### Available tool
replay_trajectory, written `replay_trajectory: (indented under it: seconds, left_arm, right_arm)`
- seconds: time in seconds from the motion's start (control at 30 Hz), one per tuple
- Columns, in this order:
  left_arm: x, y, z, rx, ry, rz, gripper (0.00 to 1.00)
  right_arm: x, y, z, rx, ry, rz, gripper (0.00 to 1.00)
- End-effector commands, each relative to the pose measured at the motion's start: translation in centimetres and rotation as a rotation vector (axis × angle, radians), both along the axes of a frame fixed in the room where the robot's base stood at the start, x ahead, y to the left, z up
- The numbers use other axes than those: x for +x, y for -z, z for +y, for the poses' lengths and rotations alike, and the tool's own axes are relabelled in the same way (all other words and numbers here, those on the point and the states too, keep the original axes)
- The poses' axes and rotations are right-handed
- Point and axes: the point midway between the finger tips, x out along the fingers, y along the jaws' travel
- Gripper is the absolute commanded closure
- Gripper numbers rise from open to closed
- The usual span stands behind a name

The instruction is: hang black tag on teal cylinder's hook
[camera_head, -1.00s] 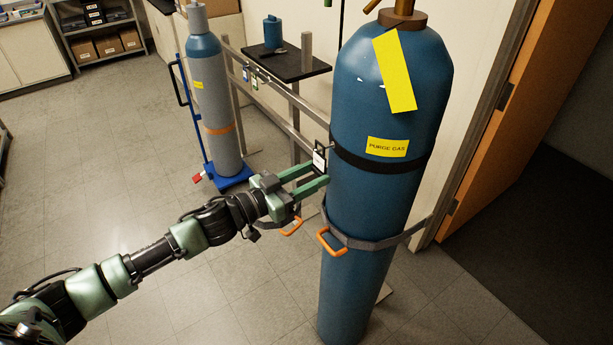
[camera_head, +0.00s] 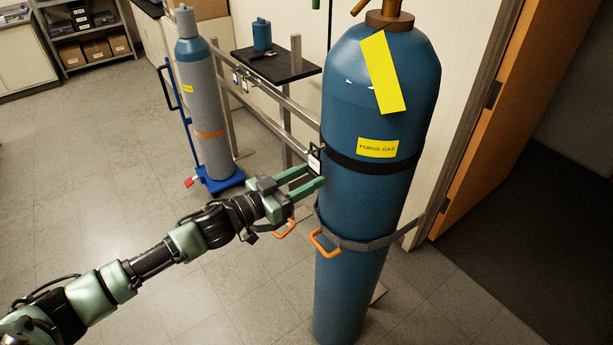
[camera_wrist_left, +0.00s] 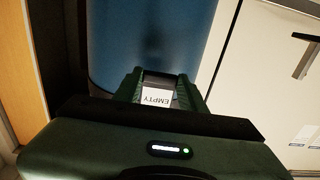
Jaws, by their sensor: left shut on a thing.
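The large teal cylinder (camera_head: 375,225) stands upright on the right of the head view, with a black band around it. My left gripper (camera_head: 318,180) is beside its left side at band height, shut on the black tag (camera_head: 315,161). The tag has a white label. In the left wrist view the tag (camera_wrist_left: 158,97) sits between the fingers, its label reading "EMPTY" upside down, in front of the cylinder (camera_wrist_left: 150,40). The hook cannot be made out clearly; I cannot tell whether the tag touches it. My right gripper is not in view.
A strap (camera_head: 370,243) with an orange handle (camera_head: 322,243) circles the cylinder below my gripper. A metal rail (camera_head: 280,108) runs behind. A grey cylinder (camera_head: 213,140) stands on a blue cart. A black shelf (camera_head: 280,68) is at the back. Floor at left is clear.

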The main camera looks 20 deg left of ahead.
Motion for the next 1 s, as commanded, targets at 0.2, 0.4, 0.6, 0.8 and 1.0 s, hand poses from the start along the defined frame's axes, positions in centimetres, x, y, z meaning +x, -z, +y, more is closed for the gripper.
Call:
replay_trajectory:
  seconds: [0.2, 0.4, 0.6, 0.8, 1.0]
  left_arm:
    - [0.01, 0.42, 0.03, 0.0, -0.001, 0.0, 1.0]
    - [0.0, 0.42, 0.02, 0.001, 0.0, -0.001, 1.0]
    - [0.0, 0.42, 0.01, 0.0, 0.0, 0.0, 0.34]
    - [0.0, 0.43, 0.01, 0.0, 0.0, 0.0, 0.38]
    - [-0.01, 0.43, 0.02, 0.0, 0.0, 0.0, 0.38]
  right_arm:
    - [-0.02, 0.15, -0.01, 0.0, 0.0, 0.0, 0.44]
    - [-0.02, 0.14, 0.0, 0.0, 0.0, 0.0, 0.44]
    - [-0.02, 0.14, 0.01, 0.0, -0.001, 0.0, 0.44]
    - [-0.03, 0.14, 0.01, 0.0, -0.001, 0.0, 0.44]
    - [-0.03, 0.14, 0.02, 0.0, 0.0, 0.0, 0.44]
